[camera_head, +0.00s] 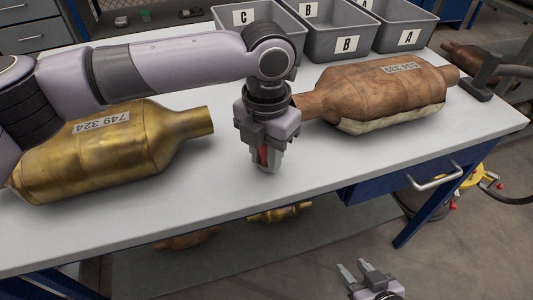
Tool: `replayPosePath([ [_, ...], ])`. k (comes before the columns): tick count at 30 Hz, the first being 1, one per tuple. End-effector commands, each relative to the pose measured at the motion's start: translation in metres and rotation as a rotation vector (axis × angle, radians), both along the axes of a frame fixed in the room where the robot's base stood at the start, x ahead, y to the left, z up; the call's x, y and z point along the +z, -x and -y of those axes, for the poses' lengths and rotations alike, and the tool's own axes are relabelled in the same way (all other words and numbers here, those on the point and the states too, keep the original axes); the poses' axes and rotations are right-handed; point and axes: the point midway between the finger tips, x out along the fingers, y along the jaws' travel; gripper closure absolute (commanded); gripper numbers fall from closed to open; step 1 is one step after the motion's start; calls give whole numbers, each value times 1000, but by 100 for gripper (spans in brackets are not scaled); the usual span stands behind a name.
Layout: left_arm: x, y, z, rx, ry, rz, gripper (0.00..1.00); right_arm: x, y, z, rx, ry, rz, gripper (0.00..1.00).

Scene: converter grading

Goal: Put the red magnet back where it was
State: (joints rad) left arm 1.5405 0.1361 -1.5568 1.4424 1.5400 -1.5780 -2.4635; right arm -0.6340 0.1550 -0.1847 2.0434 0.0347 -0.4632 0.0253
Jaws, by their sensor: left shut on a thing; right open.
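My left gripper (266,168) points down over the middle of the white table. It is shut on the red magnet (263,155), of which only a small red part shows between the fingers. The rest of the magnet is hidden by the fingers. I cannot tell whether the magnet touches the table top. My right gripper (354,268) is open and empty, below the table's front edge at the bottom of the view.
A brass converter (95,155) marked 749 324 lies left on the table (215,210), partly behind my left arm. A rusty converter (375,88) lies right of the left gripper. Grey bins (345,45) marked A, B and C stand behind. A dark device (485,78) stands at right.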

Motion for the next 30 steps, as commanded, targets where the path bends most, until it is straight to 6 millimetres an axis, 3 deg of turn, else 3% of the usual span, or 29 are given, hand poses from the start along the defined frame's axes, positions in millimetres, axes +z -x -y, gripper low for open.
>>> replayPosePath([
  [10,-3,0,0,0,1,-2,100,3,0,-1,-3,-4,0,57],
  [11,-3,0,0,0,2,-1,70,3,0,-1,-3,-4,0,57],
  [13,-3,0,0,0,1,-1,48,2,0,-1,-4,-5,0,57],
  [24,-1,0,0,0,0,2,48,-1,0,-1,-4,-5,0,57],
  [30,33,-1,1,0,4,3,48,7,1,-1,-4,-4,-3,57],
])
